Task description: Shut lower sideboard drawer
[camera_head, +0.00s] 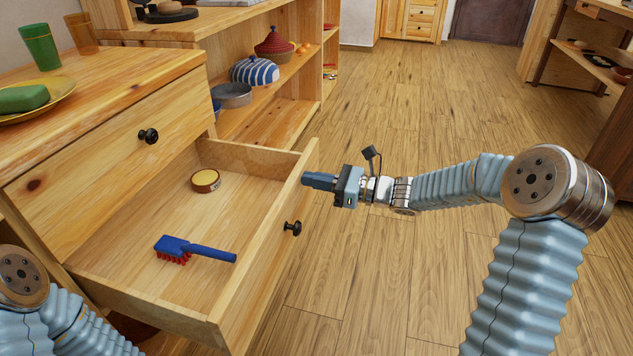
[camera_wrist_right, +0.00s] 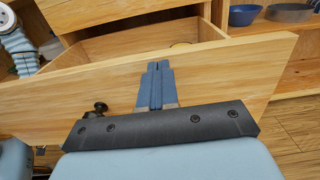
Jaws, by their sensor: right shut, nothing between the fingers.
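The lower sideboard drawer (camera_head: 262,273) is pulled far out, below a closed upper drawer (camera_head: 110,160). Its front has a black knob (camera_head: 292,228), also seen in the right wrist view (camera_wrist_right: 100,108). Inside lie a blue brush with red bristles (camera_head: 195,249) and a small round tin (camera_head: 206,181). My right gripper (camera_head: 305,180) is shut and empty, at the far end of the drawer front near its top edge. In the right wrist view its fingers (camera_wrist_right: 156,75) overlap the drawer front; I cannot tell whether they touch it. My left gripper is out of view; only part of the left arm shows.
On the sideboard top stand a green cup (camera_head: 41,46) and a yellow plate (camera_head: 62,88) with a green block. Beyond the drawer, open shelves hold a striped dish (camera_head: 255,71) and a grey pan (camera_head: 232,95). The wooden floor (camera_head: 400,265) in front is clear.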

